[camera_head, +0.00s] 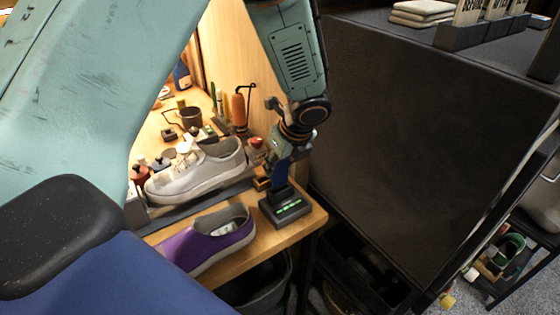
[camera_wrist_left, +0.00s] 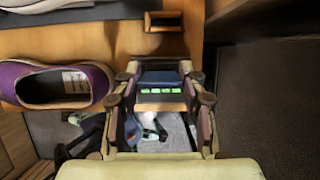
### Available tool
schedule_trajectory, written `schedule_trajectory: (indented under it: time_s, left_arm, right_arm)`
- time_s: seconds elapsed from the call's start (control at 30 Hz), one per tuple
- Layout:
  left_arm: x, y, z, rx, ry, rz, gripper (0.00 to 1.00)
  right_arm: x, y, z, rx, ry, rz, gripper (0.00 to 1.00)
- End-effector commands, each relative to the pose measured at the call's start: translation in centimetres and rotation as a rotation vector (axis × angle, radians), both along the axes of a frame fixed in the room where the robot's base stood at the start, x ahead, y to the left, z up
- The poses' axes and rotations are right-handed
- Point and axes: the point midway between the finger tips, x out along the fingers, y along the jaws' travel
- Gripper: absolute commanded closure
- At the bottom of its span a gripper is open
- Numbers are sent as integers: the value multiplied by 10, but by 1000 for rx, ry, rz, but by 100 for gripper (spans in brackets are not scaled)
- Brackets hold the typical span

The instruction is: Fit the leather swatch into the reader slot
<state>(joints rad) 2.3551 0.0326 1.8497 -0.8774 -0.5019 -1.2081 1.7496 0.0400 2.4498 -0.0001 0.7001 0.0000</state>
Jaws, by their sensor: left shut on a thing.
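My left gripper (camera_head: 281,165) points down above the right end of the wooden bench, shut on the blue leather swatch (camera_head: 281,179). The swatch hangs upright. Its lower edge meets the top of the black reader (camera_head: 286,209) in the head view; I cannot tell how far it is in the slot. In the left wrist view, the swatch (camera_wrist_left: 160,78) lies between the two fingers (camera_wrist_left: 163,92), with the reader's green lights (camera_wrist_left: 158,91) just below it. The slot itself is hidden. My right gripper is not in view.
A purple shoe (camera_head: 208,238) lies left of the reader, and a white sneaker (camera_head: 198,170) stands behind it. A small dark holder (camera_wrist_left: 163,21) sits near the reader. A large dark panel (camera_head: 420,130) closes off the right. Below the bench edge is a bin (camera_head: 262,285).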

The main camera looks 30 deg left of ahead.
Motion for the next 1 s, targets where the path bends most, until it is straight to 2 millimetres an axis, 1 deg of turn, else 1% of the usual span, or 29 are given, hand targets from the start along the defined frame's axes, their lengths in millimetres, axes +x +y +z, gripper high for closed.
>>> schedule_trajectory:
  time_s: [0.5,0.8,1.0]
  left_arm:
    - [0,0,0,0,-1,0,75]
    - [-1,-1,1,0,-1,1,75]
    - [-1,-1,0,0,-1,1,75]
  right_arm:
    - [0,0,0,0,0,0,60]
    - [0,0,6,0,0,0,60]
    - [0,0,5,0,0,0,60]
